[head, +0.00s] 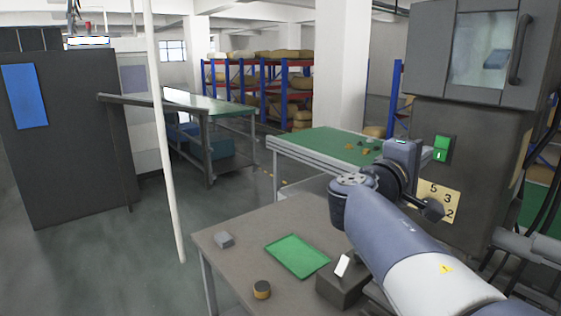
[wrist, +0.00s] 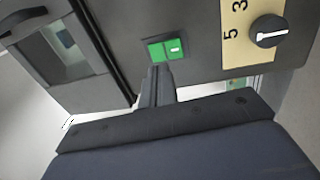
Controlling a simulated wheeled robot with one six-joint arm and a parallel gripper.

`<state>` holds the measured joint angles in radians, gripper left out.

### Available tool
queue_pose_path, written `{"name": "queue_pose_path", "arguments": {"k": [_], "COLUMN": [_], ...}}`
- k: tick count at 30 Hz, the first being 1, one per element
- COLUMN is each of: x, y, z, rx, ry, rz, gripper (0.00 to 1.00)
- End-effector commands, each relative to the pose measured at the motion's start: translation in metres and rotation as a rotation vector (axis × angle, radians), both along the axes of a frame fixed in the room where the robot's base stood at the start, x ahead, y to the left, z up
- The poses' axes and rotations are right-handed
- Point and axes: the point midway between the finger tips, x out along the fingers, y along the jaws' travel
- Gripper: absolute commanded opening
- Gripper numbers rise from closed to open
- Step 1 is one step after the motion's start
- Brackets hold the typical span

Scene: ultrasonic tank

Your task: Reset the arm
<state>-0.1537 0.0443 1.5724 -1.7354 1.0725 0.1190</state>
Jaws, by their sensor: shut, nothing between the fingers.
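My gripper (wrist: 160,68) is shut and empty in the wrist view. Its fingertips are just below a green rocker switch (wrist: 167,49) on the dark machine front; whether they touch it I cannot tell. The green switch also shows in the head view (head: 441,149), with the end of my gripper (head: 427,153) close to its left. A black dial (wrist: 268,31) with a white pointer line sits on a cream number plate (wrist: 233,42). In the head view the dial (head: 432,209) shows beside my arm. My arm reaches up from the lower right.
The machine's windowed door (head: 487,50) has a dark handle (head: 520,48). The brown table (head: 225,265) holds a green tray (head: 297,256), a grey block (head: 224,240), a yellow-and-black cylinder (head: 262,289) and a dark box with a white piece (head: 342,266). A green-topped bench (head: 310,141) stands behind.

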Motion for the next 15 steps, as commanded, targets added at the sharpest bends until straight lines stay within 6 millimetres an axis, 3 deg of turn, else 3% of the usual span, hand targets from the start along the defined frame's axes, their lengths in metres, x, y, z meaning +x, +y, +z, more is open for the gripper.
{"name": "queue_pose_path", "arguments": {"k": [6, 15], "x": [-0.013, -0.019], "y": [0.017, 0.024], "z": [-0.004, -0.004], "rx": [0.001, 0.001], "ry": [-0.003, -0.001], "rz": [0.002, 0.000], "gripper": [0.00, 0.00]}}
